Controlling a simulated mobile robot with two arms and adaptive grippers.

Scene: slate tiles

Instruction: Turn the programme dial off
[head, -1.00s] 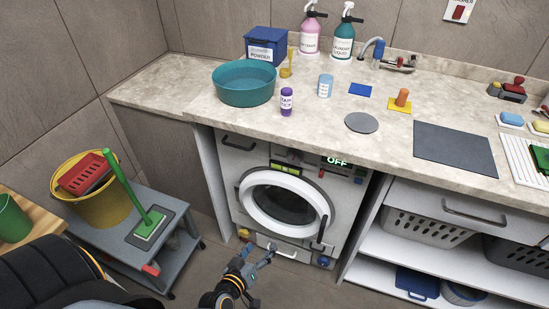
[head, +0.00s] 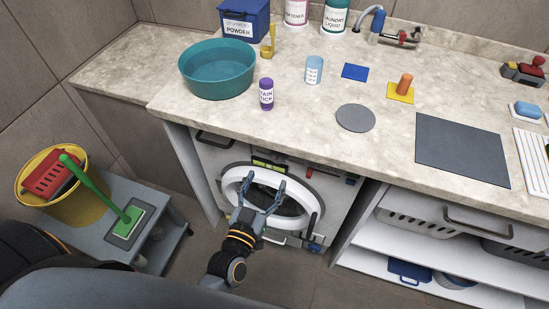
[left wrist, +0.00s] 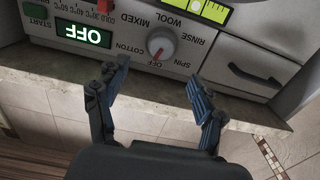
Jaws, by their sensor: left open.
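The washing machine (head: 316,213) stands under the counter, its round door partly behind my left gripper (head: 266,180). In the left wrist view the panel appears upside down. The round grey programme dial (left wrist: 161,41) has a red mark on the side toward the OFF label printed by it. The lit display (left wrist: 82,34) reads OFF in green. My left gripper (left wrist: 158,74) is open and empty, its fingertips spread on either side below the dial in that view, apart from it. In the head view the counter edge hides most of the panel.
A green button (left wrist: 36,11) and a red control (left wrist: 105,6) sit near the display, and a yellow-green strip (left wrist: 207,9) beyond the dial. The counter (head: 300,128) overhangs the machine. A grey step stool (head: 160,225) with a yellow bucket (head: 88,207) stands left.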

